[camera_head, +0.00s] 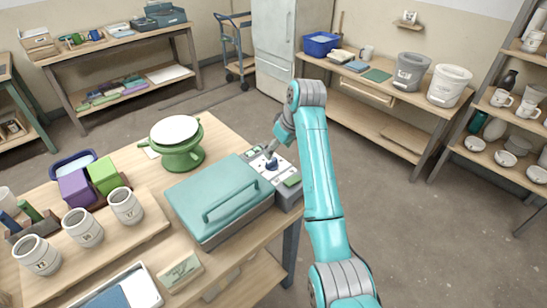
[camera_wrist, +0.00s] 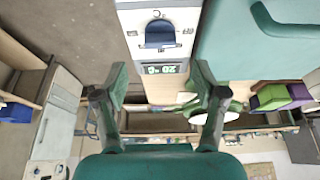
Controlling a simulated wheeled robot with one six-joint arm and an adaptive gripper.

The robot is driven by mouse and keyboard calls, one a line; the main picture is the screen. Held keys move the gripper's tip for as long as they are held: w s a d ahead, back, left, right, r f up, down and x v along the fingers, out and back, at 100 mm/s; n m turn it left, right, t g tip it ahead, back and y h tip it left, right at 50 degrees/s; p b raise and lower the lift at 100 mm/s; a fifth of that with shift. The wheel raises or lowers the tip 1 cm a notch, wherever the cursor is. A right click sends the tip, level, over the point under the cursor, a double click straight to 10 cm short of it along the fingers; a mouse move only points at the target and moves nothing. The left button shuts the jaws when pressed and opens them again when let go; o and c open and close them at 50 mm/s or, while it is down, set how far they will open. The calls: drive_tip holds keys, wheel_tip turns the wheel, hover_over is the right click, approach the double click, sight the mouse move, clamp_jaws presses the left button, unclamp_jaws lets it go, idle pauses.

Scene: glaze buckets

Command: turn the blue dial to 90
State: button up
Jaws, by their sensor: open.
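The blue dial (camera_wrist: 160,33) sits on a pale control panel (camera_wrist: 127,18) at the top middle of the wrist view. It also shows small in the head view (camera_head: 271,165), at the right end of the teal-lidded box (camera_head: 215,192).
A green potter's wheel (camera_head: 182,157) stands left of the box. Several grey cups (camera_head: 83,228) and green and purple blocks (camera_head: 75,187) are farther left on the table. A shelf bench with buckets (camera_head: 410,72) stands behind; the floor at right is clear.

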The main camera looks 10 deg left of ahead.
sight(272, 160)
drive_tip(key=x, duration=0.6)
drive_tip(key=shift+w+a+f, duration=0.1)
drive_tip(key=shift+a+f, duration=0.1)
drive_tip(key=shift+f, duration=0.15)
drive_tip(key=shift+c, duration=0.3)
drive_tip(key=c, duration=1.1)
